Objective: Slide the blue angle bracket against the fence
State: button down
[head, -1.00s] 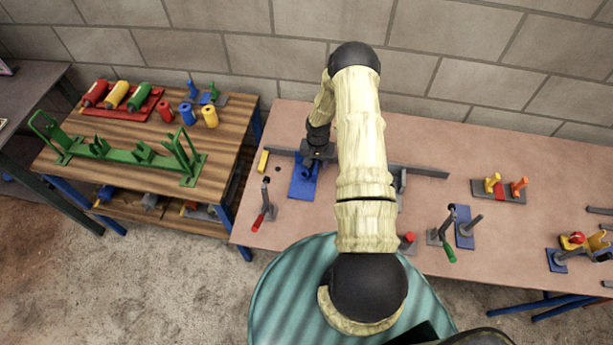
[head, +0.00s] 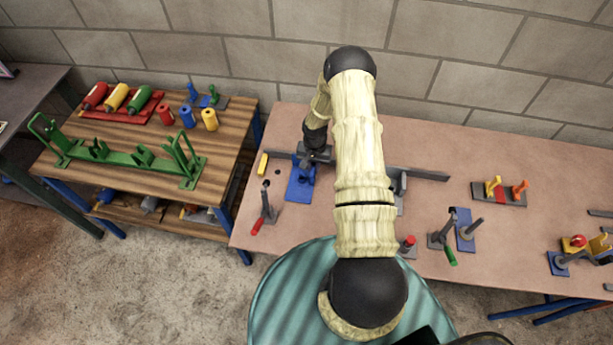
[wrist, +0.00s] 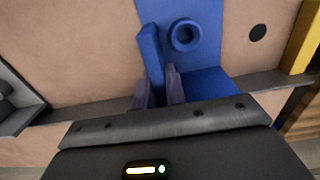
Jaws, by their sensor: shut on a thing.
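The blue angle bracket (head: 299,187) lies on the bench near its left end. The wrist view shows its flat plate, an upright blue rib (wrist: 150,50) and a round blue ring (wrist: 186,35). My gripper (head: 312,160) is over the bracket's far part. In the wrist view its fingers (wrist: 158,92) are shut on the upright rib. The fence is a long dark grey bar (head: 425,174) running along the bench, its middle hidden behind my arm. The fence also shows in the wrist view (wrist: 262,80), close to the bracket. My gripper hides whether they touch.
A yellow block (head: 263,164) stands at the fence's left end. A red-handled clamp (head: 268,208) is left of the bracket. A grey piece (head: 398,188) stands by the fence right of my arm. Other clamps (head: 445,238) are farther right. Bare bench lies behind the fence.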

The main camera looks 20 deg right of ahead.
aim_at(293, 154)
jog(key=shift+w+a+b, duration=0.45)
jog(key=shift+w+a, duration=0.25)
jog(key=shift+a, duration=0.35)
jog(key=shift+w+a+b, duration=0.4)
jog(key=shift+w+a, duration=0.3)
jog(key=shift+a, duration=0.3)
jog(key=shift+w+a+b, duration=0.45)
jog(key=shift+w+a, duration=0.25)
jog(key=shift+a, duration=0.35)
jog(key=shift+w+d+b, duration=0.6)
jog(key=shift+w, duration=0.2)
jog(key=shift+w+a, duration=0.15)
jog(key=shift+w+a+b, duration=0.45)
jog(key=shift+a, duration=0.2)
